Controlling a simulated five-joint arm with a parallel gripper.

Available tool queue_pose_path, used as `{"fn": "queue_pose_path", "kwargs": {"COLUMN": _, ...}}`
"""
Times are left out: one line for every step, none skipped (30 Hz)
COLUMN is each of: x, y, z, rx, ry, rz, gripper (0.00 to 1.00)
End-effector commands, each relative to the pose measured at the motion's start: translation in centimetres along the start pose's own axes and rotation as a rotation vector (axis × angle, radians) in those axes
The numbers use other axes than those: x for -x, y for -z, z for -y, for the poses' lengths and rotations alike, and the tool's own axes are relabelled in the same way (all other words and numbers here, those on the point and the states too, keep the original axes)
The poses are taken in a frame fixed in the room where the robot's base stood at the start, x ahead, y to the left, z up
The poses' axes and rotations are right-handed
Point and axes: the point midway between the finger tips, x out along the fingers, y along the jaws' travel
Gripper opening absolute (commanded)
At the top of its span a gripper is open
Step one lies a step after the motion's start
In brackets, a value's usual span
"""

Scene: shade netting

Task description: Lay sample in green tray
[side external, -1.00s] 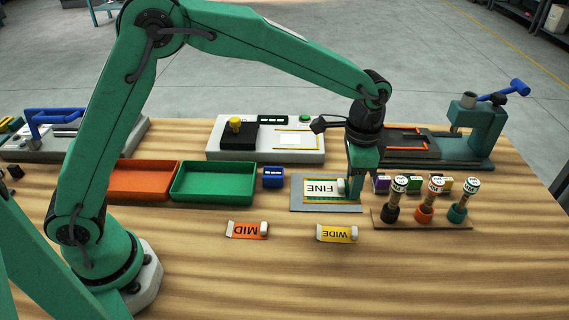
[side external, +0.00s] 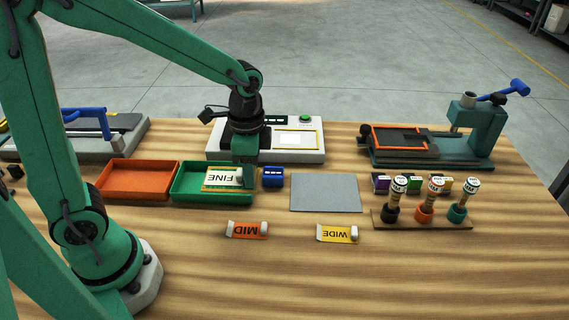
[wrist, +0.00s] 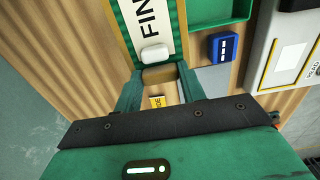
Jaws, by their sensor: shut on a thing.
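The sample (side external: 222,179) is a flat piece labelled FINE with a white knob at its right end. My gripper (side external: 243,176) is shut on it at the knob end and holds it level over the right part of the green tray (side external: 180,190). I cannot tell whether it touches the tray floor. In the wrist view the sample (wrist: 158,20) reaches away from my gripper (wrist: 157,74), its white knob at the jaws. The green tray (wrist: 225,14) shows beside it there. The sample hides part of the tray.
An orange tray (side external: 137,193) stands left of the green one, a blue block (side external: 272,178) close to its right. The grey mat (side external: 326,193) is bare. MID (side external: 246,231) and WIDE (side external: 337,233) pieces lie in front. A white device (side external: 305,153) stands behind.

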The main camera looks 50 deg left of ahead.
Motion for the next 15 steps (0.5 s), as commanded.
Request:
{"fn": "queue_pose_path", "kwargs": {"x": 0.0, "y": -0.7, "z": -0.1, "rx": 0.003, "ry": 0.0, "rz": -0.001, "gripper": 0.18}}
{"fn": "queue_pose_path", "kwargs": {"x": -0.1, "y": -1.0, "z": -0.2, "rx": 0.002, "ry": 0.0, "rz": 0.0, "gripper": 0.18}}
{"fn": "queue_pose_path", "kwargs": {"x": -0.2, "y": -1.4, "z": -0.3, "rx": 0.002, "ry": 0.0, "rz": 0.0, "gripper": 0.18}}
{"fn": "queue_pose_path", "kwargs": {"x": -0.2, "y": -1.6, "z": -0.3, "rx": 0.001, "ry": 0.0, "rz": 0.0, "gripper": 0.18}}
{"fn": "queue_pose_path", "kwargs": {"x": -0.2, "y": -1.7, "z": -0.4, "rx": 0.001, "ry": 0.0, "rz": 0.0, "gripper": 0.18}}
{"fn": "queue_pose_path", "kwargs": {"x": -0.2, "y": -1.9, "z": -0.4, "rx": 0.0, "ry": 0.0, "rz": 0.0, "gripper": 0.18}}
{"fn": "queue_pose_path", "kwargs": {"x": -0.3, "y": -2.0, "z": -0.4, "rx": 0.0, "ry": 0.0, "rz": 0.0, "gripper": 0.18}}
{"fn": "queue_pose_path", "kwargs": {"x": -0.3, "y": -2.0, "z": -0.5, "rx": 0.0, "ry": 0.0, "rz": 0.0, "gripper": 0.18}}
{"fn": "queue_pose_path", "kwargs": {"x": -0.3, "y": -2.1, "z": -0.5, "rx": 0.0, "ry": 0.0, "rz": 0.0, "gripper": 0.18}}
{"fn": "queue_pose_path", "kwargs": {"x": -0.3, "y": -2.1, "z": -0.5, "rx": 0.0, "ry": 0.0, "rz": 0.0, "gripper": 0.18}}
{"fn": "queue_pose_path", "kwargs": {"x": -0.3, "y": -2.1, "z": -0.5, "rx": 0.0, "ry": 0.0, "rz": 0.0, "gripper": 0.18}}
{"fn": "queue_pose_path", "kwargs": {"x": -0.3, "y": -2.1, "z": -0.4, "rx": 0.0, "ry": 0.0, "rz": 0.0, "gripper": 0.18}}
{"fn": "queue_pose_path", "kwargs": {"x": -0.4, "y": -2.1, "z": -0.4, "rx": 0.001, "ry": 0.0, "rz": 0.0, "gripper": 0.18}}
{"fn": "queue_pose_path", "kwargs": {"x": -0.4, "y": -2.1, "z": -0.3, "rx": 0.001, "ry": 0.0, "rz": 0.0, "gripper": 0.18}}
{"fn": "queue_pose_path", "kwargs": {"x": -0.5, "y": -2.2, "z": -0.2, "rx": 0.002, "ry": 0.0, "rz": 0.0, "gripper": 0.18}}
